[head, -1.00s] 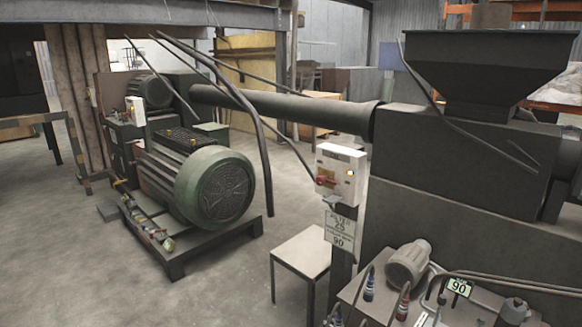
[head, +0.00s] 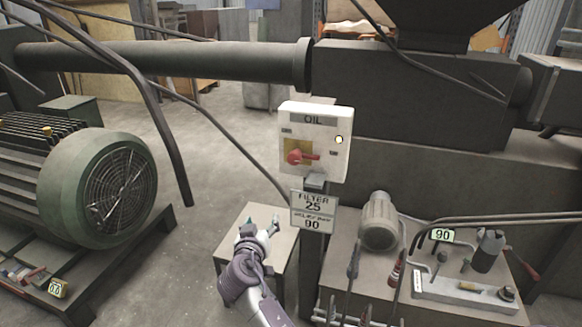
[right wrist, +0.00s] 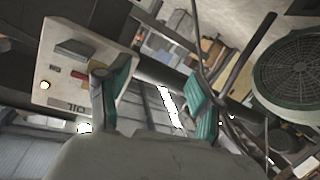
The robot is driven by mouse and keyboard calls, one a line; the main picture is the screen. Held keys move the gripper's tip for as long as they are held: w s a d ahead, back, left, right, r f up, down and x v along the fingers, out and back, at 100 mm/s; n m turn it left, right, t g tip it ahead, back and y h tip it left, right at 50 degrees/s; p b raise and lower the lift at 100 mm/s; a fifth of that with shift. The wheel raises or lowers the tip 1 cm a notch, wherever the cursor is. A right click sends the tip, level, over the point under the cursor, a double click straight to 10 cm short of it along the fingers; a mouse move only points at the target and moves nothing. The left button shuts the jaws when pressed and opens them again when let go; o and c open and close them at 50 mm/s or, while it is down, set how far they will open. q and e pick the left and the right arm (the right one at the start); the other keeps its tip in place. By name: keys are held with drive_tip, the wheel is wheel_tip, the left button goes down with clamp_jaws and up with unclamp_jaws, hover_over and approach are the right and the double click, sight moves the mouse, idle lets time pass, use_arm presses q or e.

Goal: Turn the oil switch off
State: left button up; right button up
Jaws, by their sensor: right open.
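The oil switch is a red rotary handle (head: 300,157) on a yellow plate, on a white box (head: 315,125) labelled OIL with a small lit yellow lamp (head: 339,140). The handle's grip points to the right in the head view. My right gripper (head: 260,222) is open and empty, below and left of the box, apart from it. In the right wrist view the box (right wrist: 60,68) appears rotated at the left, and one finger of the gripper (right wrist: 160,95) covers part of its handle side. My left gripper is out of view.
A small table (head: 228,247) stands behind my right gripper. A large green motor (head: 115,185) is at the left, and a pump unit (head: 380,222) is at the right. Thin dark bars cross left of the box.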

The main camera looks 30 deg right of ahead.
sight(293, 160)
drive_tip(key=s+d+r+m+h, duration=0.1)
drive_tip(key=d+r+m+h, duration=0.1)
drive_tip(key=r, duration=0.4)
drive_tip(key=s+d+r+m+h, duration=0.2)
drive_tip(key=r+m, duration=0.1)
drive_tip(key=r, duration=0.3)
drive_tip(key=shift+g, duration=0.3)
drive_tip(key=x, duration=0.4)
drive_tip(key=p+x, duration=0.1)
drive_tip(key=x, duration=0.4)
drive_tip(key=p+x, duration=0.1)
drive_tip(key=x, duration=0.3)
drive_tip(key=shift+w+a+f, duration=0.15)
drive_tip(key=shift+w+f, duration=0.15)
drive_tip(key=shift+w, duration=0.15)
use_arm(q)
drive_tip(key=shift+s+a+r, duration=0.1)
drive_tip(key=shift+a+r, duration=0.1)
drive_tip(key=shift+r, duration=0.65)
use_arm(e)
drive_tip(key=shift+n, duration=0.3)
drive_tip(key=c, duration=1.1)
drive_tip(key=shift+c, duration=0.2)
